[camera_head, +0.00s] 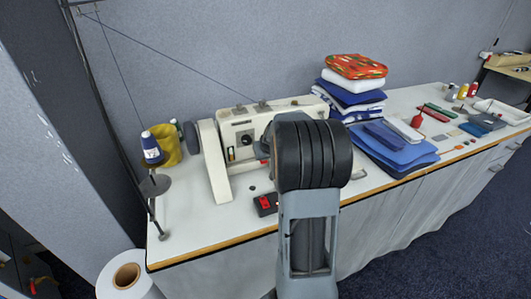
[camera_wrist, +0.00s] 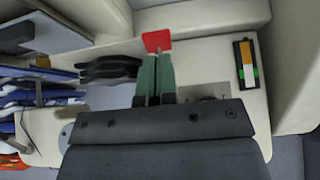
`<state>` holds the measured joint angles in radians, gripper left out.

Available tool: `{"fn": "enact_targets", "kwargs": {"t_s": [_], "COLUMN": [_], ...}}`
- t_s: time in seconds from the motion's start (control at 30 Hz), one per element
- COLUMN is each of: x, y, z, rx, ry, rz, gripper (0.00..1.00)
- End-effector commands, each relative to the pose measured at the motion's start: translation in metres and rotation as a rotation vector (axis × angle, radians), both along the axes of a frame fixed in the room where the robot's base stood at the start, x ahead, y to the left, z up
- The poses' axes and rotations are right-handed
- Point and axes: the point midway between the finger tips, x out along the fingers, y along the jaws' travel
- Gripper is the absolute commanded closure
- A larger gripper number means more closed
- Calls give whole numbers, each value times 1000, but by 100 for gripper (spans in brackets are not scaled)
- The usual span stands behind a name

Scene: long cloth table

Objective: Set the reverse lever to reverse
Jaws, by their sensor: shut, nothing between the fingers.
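The sewing machine (camera_head: 245,130) is cream-coloured and stands on the table behind my arm. In the wrist view, a flat red tab (camera_wrist: 157,41), which looks like the reverse lever, lies just beyond my fingertips against the machine's pale body (camera_wrist: 205,60). My gripper (camera_wrist: 156,60) has its two green fingers together, with nothing between them. The fingertips reach the tab's lower edge in the picture; I cannot tell whether they touch it.
A slot with white, orange and green marks (camera_wrist: 247,65) is on the machine's face. Folded cloths (camera_head: 350,95) are stacked right of the machine. A red-and-black box (camera_head: 267,203) lies in front. A blue thread cone (camera_head: 151,148) stands left.

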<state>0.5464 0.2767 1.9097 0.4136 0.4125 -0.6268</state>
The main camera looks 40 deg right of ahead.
Motion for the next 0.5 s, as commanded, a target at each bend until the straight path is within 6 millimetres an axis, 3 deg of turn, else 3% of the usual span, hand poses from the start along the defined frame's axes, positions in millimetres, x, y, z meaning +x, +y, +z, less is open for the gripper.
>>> {"fn": "enact_targets", "kwargs": {"t_s": [0.5], "x": [0], "y": [0], "z": [15], "rx": [0], "ry": [0], "rz": [0], "gripper": [100]}}
